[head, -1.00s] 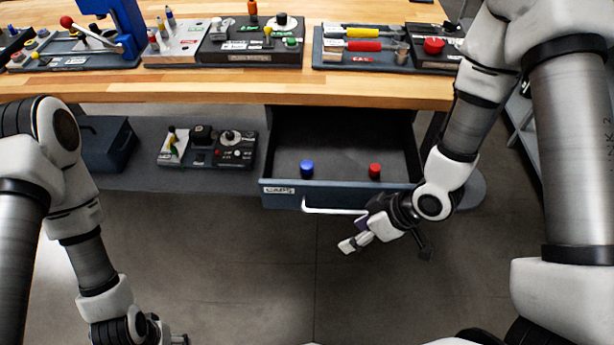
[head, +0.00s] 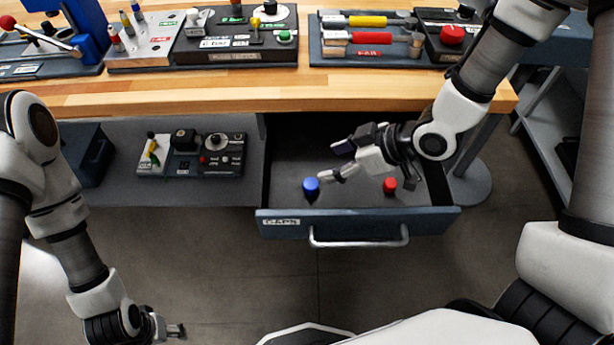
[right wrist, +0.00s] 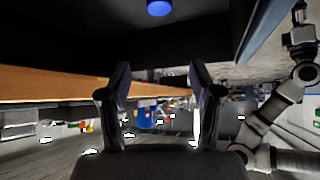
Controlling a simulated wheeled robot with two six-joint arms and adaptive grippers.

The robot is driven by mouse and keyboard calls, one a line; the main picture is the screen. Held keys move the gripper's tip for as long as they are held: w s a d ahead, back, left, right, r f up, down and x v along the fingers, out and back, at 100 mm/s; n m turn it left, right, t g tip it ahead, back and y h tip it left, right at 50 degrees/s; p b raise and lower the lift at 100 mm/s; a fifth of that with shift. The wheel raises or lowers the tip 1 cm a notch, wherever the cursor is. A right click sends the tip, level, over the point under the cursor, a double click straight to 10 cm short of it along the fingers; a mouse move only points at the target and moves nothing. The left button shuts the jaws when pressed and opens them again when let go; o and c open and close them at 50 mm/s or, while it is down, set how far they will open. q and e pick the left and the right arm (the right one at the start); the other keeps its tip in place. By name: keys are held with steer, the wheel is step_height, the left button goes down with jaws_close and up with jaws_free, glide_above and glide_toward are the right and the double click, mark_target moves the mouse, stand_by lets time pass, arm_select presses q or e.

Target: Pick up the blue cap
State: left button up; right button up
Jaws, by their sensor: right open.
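The blue cap (head: 311,186) stands on the floor of the open drawer, left of its middle. It also shows at the top edge of the right wrist view (right wrist: 160,8), partly cut off. My right gripper (head: 334,163) is over the drawer, just right of and above the blue cap. It is open and empty, with its two fingers apart in the right wrist view (right wrist: 162,85). My left gripper (head: 175,331) is low at the bottom left, away from the drawer, and its jaws are too small to read.
A red cap (head: 390,185) stands in the same drawer (head: 359,222), right of the blue one. The drawer has a bar handle (head: 358,240) and a CAPS label. The wooden bench top (head: 290,90) lies above and behind. A shelf (head: 215,193) with devices is on the left.

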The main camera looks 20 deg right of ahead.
glide_toward(312, 184)
steer(key=shift+b+x, duration=0.3)
steer(key=shift+x, duration=0.8)
steer(key=x, duration=0.2)
steer(key=shift+w+f, duration=0.25)
steer(key=x, duration=0.6)
steer(key=shift+s+a+r, duration=0.1)
steer(key=shift+s+r, duration=0.1)
steer(key=shift+s, duration=0.05)
steer(key=c, duration=0.9)
